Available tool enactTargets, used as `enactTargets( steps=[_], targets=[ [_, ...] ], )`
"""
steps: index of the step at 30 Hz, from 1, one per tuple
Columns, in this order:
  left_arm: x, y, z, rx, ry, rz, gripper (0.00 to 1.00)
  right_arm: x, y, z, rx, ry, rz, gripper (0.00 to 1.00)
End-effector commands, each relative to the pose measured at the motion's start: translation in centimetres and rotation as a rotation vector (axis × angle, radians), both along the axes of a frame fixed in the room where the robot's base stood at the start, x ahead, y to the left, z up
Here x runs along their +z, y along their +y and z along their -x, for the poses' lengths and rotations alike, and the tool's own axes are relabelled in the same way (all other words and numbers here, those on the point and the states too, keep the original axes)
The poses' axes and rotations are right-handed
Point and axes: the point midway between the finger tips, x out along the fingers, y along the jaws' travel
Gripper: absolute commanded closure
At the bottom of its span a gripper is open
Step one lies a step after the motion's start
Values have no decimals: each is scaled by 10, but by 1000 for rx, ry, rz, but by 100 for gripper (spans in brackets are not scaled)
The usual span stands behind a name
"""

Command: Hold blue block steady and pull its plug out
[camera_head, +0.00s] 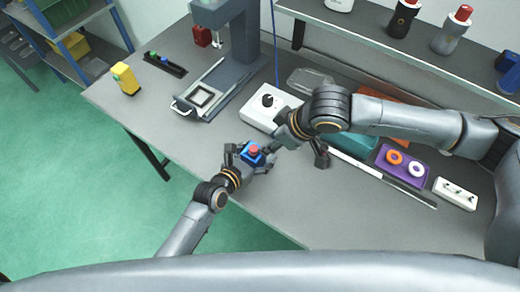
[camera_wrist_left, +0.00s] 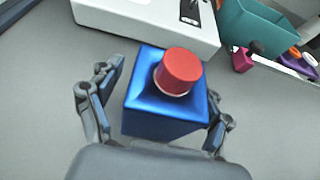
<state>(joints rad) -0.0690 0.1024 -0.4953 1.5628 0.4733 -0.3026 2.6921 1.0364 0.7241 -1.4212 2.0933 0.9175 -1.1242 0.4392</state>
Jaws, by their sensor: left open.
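The blue block (camera_head: 251,155) with a red plug (camera_head: 254,149) in its top is at the table's front edge area. In the left wrist view the block (camera_wrist_left: 165,115) is upright and the plug (camera_wrist_left: 179,71) sits in it, slightly tilted in the picture. My left gripper (camera_head: 247,154) is open, with one finger on each side of the block. A gap shows at its left finger; the right finger is close to the block, contact unclear. My right gripper (camera_head: 300,149) is right of the block, fingers spread, with nothing visible between them.
A white box with a black knob (camera_head: 268,106) stands behind the block. A purple tray (camera_head: 402,167) with orange and white rings, a teal bin (camera_head: 350,142) and a white strip (camera_head: 456,194) lie to the right. A grey press stand (camera_head: 226,75) is behind left. The front left tabletop is clear.

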Motion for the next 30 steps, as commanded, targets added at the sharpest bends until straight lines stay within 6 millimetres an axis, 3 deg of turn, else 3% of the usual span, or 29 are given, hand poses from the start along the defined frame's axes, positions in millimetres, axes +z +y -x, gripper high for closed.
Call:
enactTargets(
  steps=[6, 14, 24, 28, 29, 30],
  targets=[
    [-5, -8, -11, 0, 0, 0, 21, 0, 0, 0, 0, 0, 0, 62],
    [-6, -9, -12, 0, 0, 0, 21, 0, 0, 0, 0, 0, 0, 62],
    [-6, -8, -12, 0, 0, 0, 83, 0, 0, 0, 0, 0, 0, 62],
    [-6, -8, -12, 0, 0, 0, 83, 0, 0, 0, 0, 0, 0, 62],
    [-6, -8, -12, 0, 0, 0, 44, 0, 0, 0, 0, 0, 0, 62],
    [-6, -8, -12, 0, 1, -1, 52, 0, 0, 0, 0, 0, 0, 62]
  ],
)
